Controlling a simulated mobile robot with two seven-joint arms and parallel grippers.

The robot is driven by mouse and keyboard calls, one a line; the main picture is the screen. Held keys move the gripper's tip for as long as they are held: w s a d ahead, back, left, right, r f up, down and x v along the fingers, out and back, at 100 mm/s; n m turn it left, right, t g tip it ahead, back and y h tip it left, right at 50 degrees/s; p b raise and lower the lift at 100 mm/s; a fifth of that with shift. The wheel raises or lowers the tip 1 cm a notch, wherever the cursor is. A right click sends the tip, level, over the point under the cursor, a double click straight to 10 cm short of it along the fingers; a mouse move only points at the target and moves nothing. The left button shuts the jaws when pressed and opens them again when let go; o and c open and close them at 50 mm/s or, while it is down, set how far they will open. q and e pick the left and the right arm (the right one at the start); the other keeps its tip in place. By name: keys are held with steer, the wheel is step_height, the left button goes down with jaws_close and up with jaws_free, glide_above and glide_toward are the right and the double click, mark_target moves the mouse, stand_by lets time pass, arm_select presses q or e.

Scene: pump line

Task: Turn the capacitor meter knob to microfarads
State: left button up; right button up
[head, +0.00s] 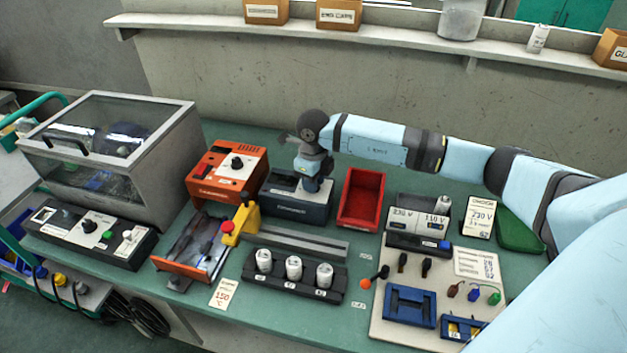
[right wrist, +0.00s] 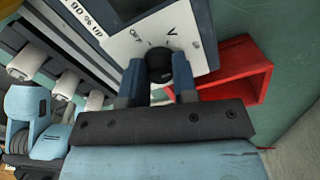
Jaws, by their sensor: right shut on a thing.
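The capacitor meter (head: 297,209) is a dark box with a pale sloped top panel, standing at the middle of the bench. In the right wrist view its white dial face (right wrist: 200,27) shows the marks "OFF" and "V"; other marks are hidden or too small to read. The round black knob (right wrist: 159,60) sits on this face, between the fingers of my right gripper (right wrist: 158,82). The right gripper, also in the head view (head: 316,184), is pointing down and shut on the knob. Its pointer direction cannot be made out. My left gripper is not in view.
A red bin (head: 362,200) stands just right of the meter, and an orange unit (head: 227,172) just left. A black rack with white capacitors (head: 294,268) lies in front. A clear-lidded chamber (head: 115,150) is at far left. A shelf (head: 290,27) runs along the wall.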

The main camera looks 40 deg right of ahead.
steer(key=o, duration=0.9)
step_height(320, 180, up, 14)
steer(key=shift+f, duration=0.1)
stand_by(0.6)
